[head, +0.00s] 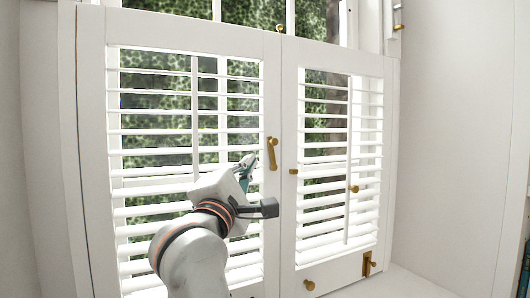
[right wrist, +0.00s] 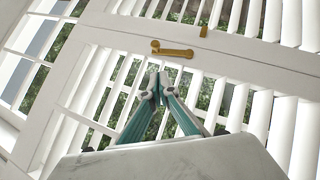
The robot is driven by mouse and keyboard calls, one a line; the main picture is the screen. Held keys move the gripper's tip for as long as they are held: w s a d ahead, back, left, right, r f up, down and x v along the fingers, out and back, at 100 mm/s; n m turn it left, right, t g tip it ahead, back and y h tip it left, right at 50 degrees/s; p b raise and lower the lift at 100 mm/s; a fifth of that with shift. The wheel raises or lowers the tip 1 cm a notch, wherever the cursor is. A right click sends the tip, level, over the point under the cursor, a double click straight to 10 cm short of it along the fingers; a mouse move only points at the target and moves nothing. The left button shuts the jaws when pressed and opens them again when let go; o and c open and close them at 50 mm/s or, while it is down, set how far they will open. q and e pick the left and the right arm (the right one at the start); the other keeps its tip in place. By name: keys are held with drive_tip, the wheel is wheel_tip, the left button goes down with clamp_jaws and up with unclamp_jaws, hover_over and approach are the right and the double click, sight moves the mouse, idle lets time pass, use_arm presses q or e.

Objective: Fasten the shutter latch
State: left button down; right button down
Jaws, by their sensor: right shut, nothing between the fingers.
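The shutter latch (head: 272,153) is a small brass bar on the inner stile of the left shutter panel (head: 185,38). It stands upright along the stile and does not cross the gap to the right panel. A small brass catch (head: 293,171) sits on the right shutter panel (head: 338,55), slightly lower than the latch. Both panels look closed. In the right wrist view the latch (right wrist: 172,50) lies just beyond the fingertips, with the catch (right wrist: 204,32) behind it. My right gripper (head: 247,163) is shut and empty, left of the latch and apart from it. My left gripper is out of view.
White louvres with tilt rods (head: 195,115) fill both panels. Brass knobs (head: 309,285) and a lower brass fitting (head: 368,264) stick out. A white wall (head: 450,140) stands at the right, above a sill (head: 400,284).

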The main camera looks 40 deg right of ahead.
sight(271, 143)
drive_tip(key=d, duration=0.1)
drive_tip(key=d+r, duration=0.1)
drive_tip(key=d, duration=0.1)
drive_tip(key=d+r, duration=0.1)
drive_tip(key=shift+w+d+r, duration=0.15)
drive_tip(key=shift+w+d, duration=0.1)
drive_tip(key=shift+d+r, duration=0.2)
drive_tip(key=shift+d, duration=0.15)
drive_tip(key=shift+s+d, duration=0.1)
